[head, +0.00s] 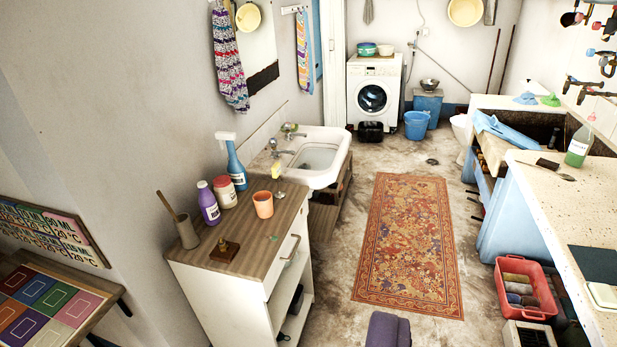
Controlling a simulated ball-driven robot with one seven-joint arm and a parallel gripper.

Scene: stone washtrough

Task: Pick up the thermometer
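I cannot make out a thermometer for certain in the head view. A thin brown stick stands tilted in a grey-brown cup (187,233) on the wood-topped cabinet (262,229); I cannot tell what the stick is. A small brown block with a knob (225,248) sits near the cabinet's front edge. My gripper's fingers do not show. A dark purple-grey shape (388,330) at the bottom edge is cut off, and I cannot tell what it is.
Purple bottle (208,204), white jar (225,192), blue spray bottle (234,163) and orange cup (263,204) stand on the cabinet. Beyond is a sink (321,158). A red crate (525,288) stands by the right counter (567,211). The rug (408,245) is clear.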

